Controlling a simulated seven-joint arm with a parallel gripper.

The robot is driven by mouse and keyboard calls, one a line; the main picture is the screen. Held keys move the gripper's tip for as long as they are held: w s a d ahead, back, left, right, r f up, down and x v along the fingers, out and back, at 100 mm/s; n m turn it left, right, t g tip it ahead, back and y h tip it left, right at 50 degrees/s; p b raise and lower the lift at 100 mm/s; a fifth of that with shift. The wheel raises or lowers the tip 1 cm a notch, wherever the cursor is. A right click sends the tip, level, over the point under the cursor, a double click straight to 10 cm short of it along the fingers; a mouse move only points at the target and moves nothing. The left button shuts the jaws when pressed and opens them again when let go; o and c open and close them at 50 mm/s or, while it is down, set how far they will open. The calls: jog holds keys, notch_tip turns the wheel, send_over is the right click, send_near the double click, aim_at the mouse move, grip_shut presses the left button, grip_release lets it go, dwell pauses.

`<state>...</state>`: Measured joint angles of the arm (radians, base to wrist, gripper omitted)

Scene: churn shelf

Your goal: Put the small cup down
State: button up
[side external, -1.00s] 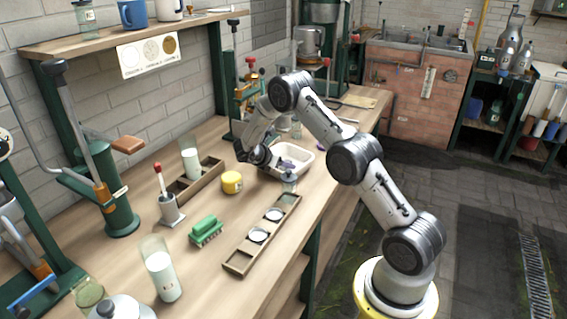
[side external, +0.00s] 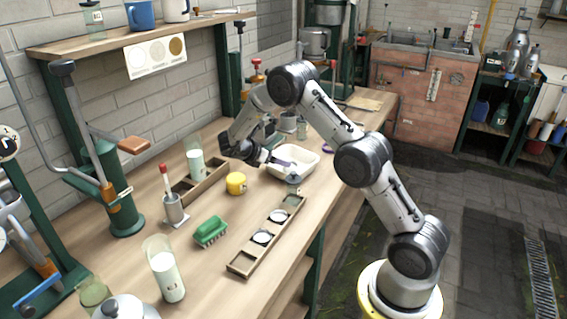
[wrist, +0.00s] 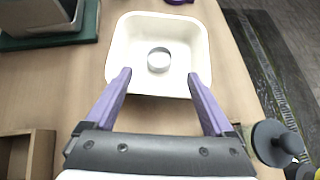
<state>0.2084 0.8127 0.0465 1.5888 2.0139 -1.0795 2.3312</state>
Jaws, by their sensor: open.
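A small round silvery cup (wrist: 158,60) sits inside the cream-white basin (wrist: 118,52), near the side closest to me in the wrist view. It appears to rest on the basin floor, apart from both fingers. My gripper (wrist: 158,73) is open, with its purple fingers spread to either side of the cup and nothing between them. In the side view the basin (side external: 311,171) stands on the bench, and my gripper (side external: 283,163) reaches over its left edge. The cup cannot be made out there.
A wooden rack (side external: 243,259) with round discs lies in front. A yellow tin (side external: 236,183), a green brush (side external: 210,231) and a milk glass (side external: 165,272) stand to the left. Bare bench lies between the tin and basin.

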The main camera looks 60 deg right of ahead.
jog(key=w+a+r+n+t+y, duration=0.1)
jog(key=w+a+r+n+t, duration=0.35)
jog(key=r+n, duration=0.35)
jog(key=w+a+r+n+t, duration=0.4)
jog(key=r+n+t, duration=0.1)
jog(key=r, duration=0.4)
jog(key=s+a+r+n+t+y, duration=0.3)
jog(key=a+r+n+t+y, duration=0.25)
jog(key=a+r+n, duration=0.75)
jog(key=s+a+f+n+g+y, duration=0.25)
jog(key=s+a+n+y, duration=0.45)
jog(key=s+n, duration=0.8)
jog(key=s+f+n+g+h, duration=0.1)
jog(key=s+f+n+g, duration=0.1)
jog(key=s+f+n, duration=0.2)
jog(key=s+f+n+g+h, duration=0.2)
jog(key=s+f+n, duration=0.3)
jog(key=s+n, duration=0.6)
jog(key=s+d+g, duration=0.1)
jog(key=s, duration=0.3)
jog(key=shift+s, duration=0.4)
